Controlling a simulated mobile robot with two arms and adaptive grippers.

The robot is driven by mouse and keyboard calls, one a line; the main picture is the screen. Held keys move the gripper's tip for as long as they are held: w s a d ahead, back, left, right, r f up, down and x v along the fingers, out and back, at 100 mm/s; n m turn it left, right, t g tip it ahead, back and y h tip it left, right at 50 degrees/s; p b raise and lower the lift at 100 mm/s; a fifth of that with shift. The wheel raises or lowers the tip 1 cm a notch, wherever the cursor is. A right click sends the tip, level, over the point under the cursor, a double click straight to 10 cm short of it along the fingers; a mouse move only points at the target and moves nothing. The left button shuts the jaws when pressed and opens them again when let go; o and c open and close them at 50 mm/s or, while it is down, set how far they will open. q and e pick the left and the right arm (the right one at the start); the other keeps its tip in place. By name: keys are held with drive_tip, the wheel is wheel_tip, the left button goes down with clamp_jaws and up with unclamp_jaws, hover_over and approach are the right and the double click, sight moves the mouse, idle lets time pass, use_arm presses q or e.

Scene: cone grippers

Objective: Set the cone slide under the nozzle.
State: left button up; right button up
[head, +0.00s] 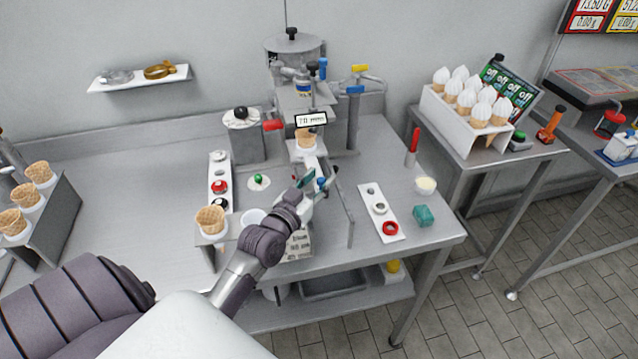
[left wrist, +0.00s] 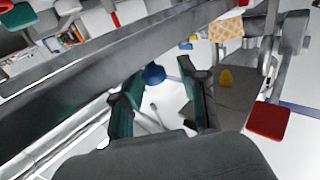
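The cone slide (head: 310,158) is a pale narrow piece at the front of the dispensing machine, with a waffle cone (head: 305,136) upright near its back end. A blue ball knob (head: 321,183) shows near the slide's front end. The nozzle area is at the machine (head: 304,88) above and behind the cone; I cannot make out the nozzle tip. My left gripper (head: 318,182) is at the knob. In the left wrist view its two green fingers stand apart, with the blue knob (left wrist: 154,74) between or just beyond them; contact is unclear. My right gripper is not in view.
A "70 mm" sign (head: 311,119) hangs above the cone. A metal rail (head: 342,205) runs right of the gripper. A cone in a holder (head: 210,220) stands to the left.

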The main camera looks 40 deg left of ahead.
use_arm(q)
wheel_tip(320, 180, up, 10)
drive_tip(key=shift+f, duration=0.1)
idle(0.6)
idle(0.5)
